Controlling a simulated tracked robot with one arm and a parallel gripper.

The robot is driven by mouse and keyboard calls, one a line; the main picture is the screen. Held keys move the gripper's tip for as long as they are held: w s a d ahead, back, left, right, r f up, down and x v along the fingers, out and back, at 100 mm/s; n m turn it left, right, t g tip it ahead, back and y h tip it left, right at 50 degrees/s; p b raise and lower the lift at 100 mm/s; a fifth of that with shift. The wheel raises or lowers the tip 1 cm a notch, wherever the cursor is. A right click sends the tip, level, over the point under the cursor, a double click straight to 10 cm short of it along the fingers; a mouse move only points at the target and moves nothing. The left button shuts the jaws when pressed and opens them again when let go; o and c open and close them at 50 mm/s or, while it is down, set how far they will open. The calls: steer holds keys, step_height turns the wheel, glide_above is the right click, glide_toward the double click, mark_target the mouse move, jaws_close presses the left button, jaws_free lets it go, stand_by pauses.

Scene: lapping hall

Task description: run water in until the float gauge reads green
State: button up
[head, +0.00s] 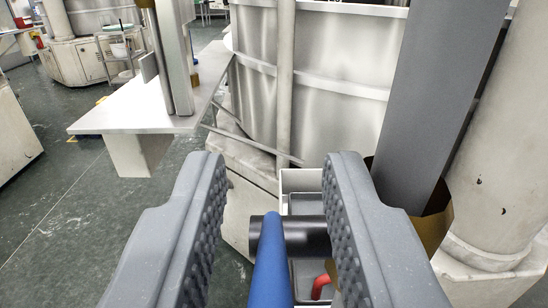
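My gripper (277,172) is open, with its two grey ribbed fingers spread wide at left and right in the head view. A blue rod-like handle (269,270) rises from the bottom edge between the fingers, with gaps on both sides. Its upper end overlaps a short black horizontal cylinder (305,236), whose right end is behind my right finger. I cannot tell whether this is the water valve. No float gauge or water shows in this view.
A large metal tank (330,105) stands ahead. A pale shelf (130,108) juts out at left. A grey column (440,95) and a thick pale pipe (508,150) stand at right. A red curved part (320,287) lies low beside the handle. Green floor (75,215) is clear at left.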

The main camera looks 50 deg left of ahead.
jaws_close()
steer(key=shift+f, duration=0.15)
steer(key=shift+s+d+f+t+y, duration=0.15)
steer(key=shift+t+y, duration=0.15)
steer(key=shift+y, duration=0.2)
jaws_free()
